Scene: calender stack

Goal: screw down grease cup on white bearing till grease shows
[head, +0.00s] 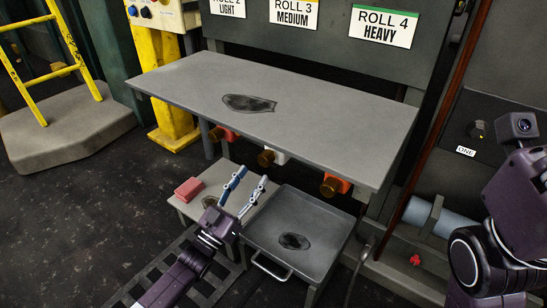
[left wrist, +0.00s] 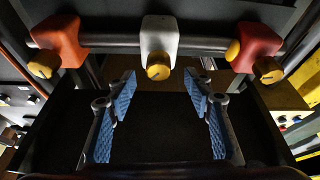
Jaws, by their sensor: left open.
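The white bearing (head: 281,156) hangs under the grey table's front edge, between a red bearing and an orange one. Its brass grease cup (head: 266,158) points toward me. In the left wrist view the white bearing (left wrist: 160,36) is at top centre, with its round cup (left wrist: 159,66) below, a dark line on its face. My left gripper (head: 251,176) is open and empty, its blue-padded fingers pointing up toward the cup from below. In the left wrist view the fingertips (left wrist: 160,80) stand apart on either side of the cup's line, not touching it. My right gripper is out of view.
The red bearing (head: 226,133) and the orange bearing (head: 338,184) flank the white one. The table (head: 330,115) overhangs the cups.

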